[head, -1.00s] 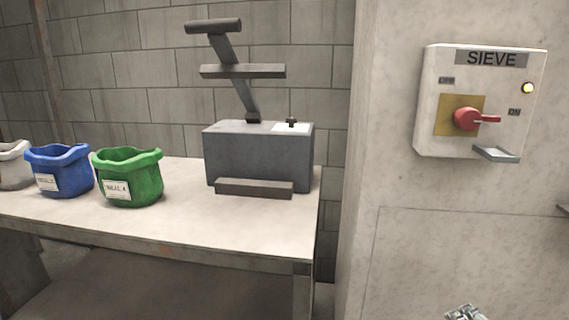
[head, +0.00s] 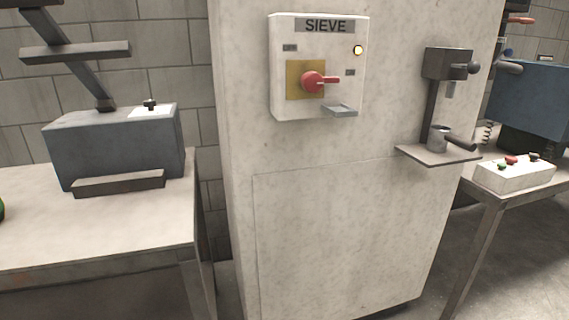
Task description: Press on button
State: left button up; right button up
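A white control box (head: 525,177) with green, red and dark buttons lies on the table at the far right. Its green button (head: 502,166) is at the left end and its red button (head: 511,160) is near the middle. A white SIEVE panel (head: 279,105) is mounted on the pale cabinet, with a red rotary switch (head: 313,82) whose handle points right towards a small label. A lamp (head: 358,50) at its upper right glows yellow. Neither of my grippers is in view.
The pale cabinet (head: 330,220) fills the middle. A small shelf (head: 412,152) sticks out of it, with a dark device and a metal cup (head: 438,138). A table (head: 80,230) with a grey machine (head: 120,145) stands left. A blue machine (head: 535,100) stands right.

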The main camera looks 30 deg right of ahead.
aim_at(500, 165)
jog(key=z, duration=2.35)
jog(key=i+u, duration=0.3)
jog(key=i, duration=0.2)
jog(key=i+l+u, duration=0.3)
jog(key=i, duration=0.15)
jog(key=i+l+u, duration=0.25)
jog(key=i, duration=0.2)
jog(key=i+l+u, duration=0.3)
jog(key=i, duration=0.15)
